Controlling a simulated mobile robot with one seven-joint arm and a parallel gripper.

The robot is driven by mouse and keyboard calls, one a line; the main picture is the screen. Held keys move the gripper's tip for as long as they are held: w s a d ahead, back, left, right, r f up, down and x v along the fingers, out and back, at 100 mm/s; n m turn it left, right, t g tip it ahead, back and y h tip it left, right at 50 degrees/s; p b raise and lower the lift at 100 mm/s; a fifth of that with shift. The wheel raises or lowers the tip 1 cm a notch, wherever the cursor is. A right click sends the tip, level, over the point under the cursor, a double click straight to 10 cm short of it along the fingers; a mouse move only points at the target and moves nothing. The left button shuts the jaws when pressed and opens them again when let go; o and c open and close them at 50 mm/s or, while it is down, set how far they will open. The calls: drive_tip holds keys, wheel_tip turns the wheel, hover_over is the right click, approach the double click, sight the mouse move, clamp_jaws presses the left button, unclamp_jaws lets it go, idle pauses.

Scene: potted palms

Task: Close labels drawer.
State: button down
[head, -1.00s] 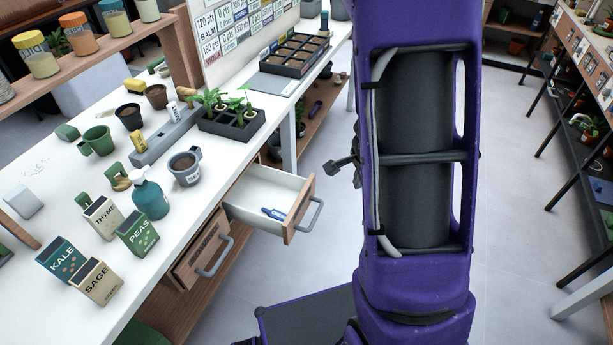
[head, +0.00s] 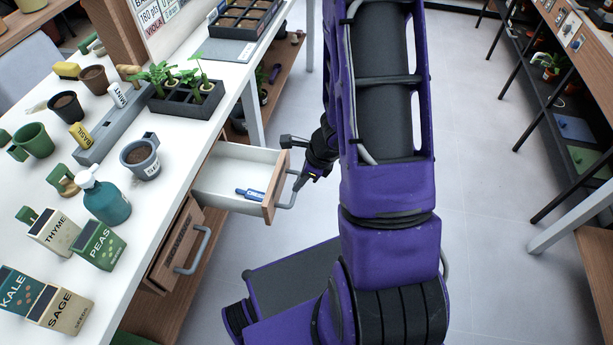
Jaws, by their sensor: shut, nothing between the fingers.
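The open drawer (head: 230,199) sticks out from under the white bench, with a white inside and a wooden front. A blue item (head: 250,194) lies in it. The drawer's grey bar handle (head: 293,189) faces right. My gripper (head: 300,183) is shut and empty, right at the handle's outer side. I cannot tell whether it touches the handle. Any label on the drawer's front is hidden from this side.
The white bench top (head: 60,180) carries seed packets, a teal bottle (head: 105,199), pots and seedling trays. Open floor (head: 480,180) lies right of my arm, before dark shelves.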

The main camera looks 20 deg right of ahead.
sight(276, 190)
drive_tip(key=w+a, duration=0.1)
drive_tip(key=w+a+p, duration=0.1)
drive_tip(key=a, duration=0.1)
drive_tip(key=shift+w+a+f, duration=0.2)
drive_tip(key=shift+w, duration=0.1)
drive_tip(key=shift+a, duration=0.1)
drive_tip(key=w+a+p, duration=0.6)
drive_tip(key=w+a, duration=0.5)
drive_tip(key=a, duration=0.4)
drive_tip(key=shift+w+a, duration=0.3)
drive_tip(key=shift+a, duration=0.1)
drive_tip(key=shift+r, duration=0.1)
